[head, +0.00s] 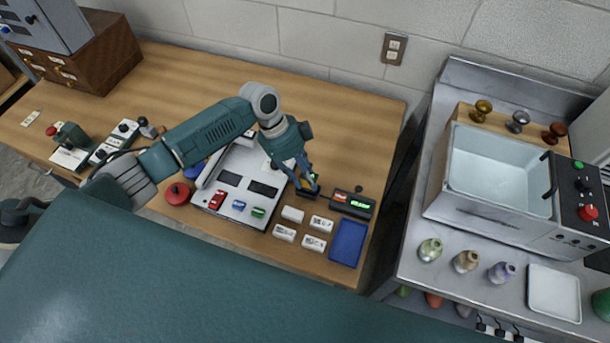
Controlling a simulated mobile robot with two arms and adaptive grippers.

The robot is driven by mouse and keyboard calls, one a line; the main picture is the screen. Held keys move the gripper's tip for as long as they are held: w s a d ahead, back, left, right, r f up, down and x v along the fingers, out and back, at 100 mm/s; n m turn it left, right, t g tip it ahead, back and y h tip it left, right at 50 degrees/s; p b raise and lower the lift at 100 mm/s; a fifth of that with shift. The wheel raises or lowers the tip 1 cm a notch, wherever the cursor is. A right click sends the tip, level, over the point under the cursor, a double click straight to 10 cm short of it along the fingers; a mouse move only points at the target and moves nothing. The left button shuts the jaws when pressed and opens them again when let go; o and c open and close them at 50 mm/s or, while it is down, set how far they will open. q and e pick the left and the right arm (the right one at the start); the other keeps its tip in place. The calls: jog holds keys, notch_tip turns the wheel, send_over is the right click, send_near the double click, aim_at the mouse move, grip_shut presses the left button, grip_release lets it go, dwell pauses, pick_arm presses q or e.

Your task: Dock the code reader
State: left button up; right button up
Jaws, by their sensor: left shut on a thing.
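My left gripper (307,183) reaches over the wooden table and is shut on a small dark thing with a yellow-orange patch, which looks like the code reader (309,194). The fingers cover much of it, and I cannot tell whether it touches the table. It is just right of a light grey panel (232,181) with dark windows. A black device (352,204) with a red part and a lit green display lies close to its right; I cannot tell whether this is the dock. My right gripper is not in view.
Several white labelled blocks (292,214) and a blue tray (348,243) lie in front of the gripper. Small red, blue and green pieces sit on the panel's front. A red round knob (177,193) is at left. The table's back right is clear. A metal bench with a basin (500,170) stands right.

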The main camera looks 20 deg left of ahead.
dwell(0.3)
pick_arm(q)
jog(key=shift+f+b, duration=0.3)
jog(key=shift+f, duration=0.25)
dwell(0.6)
jog(key=o, duration=0.6)
jog(key=shift+o, duration=0.2)
jog(key=shift+r, duration=0.15)
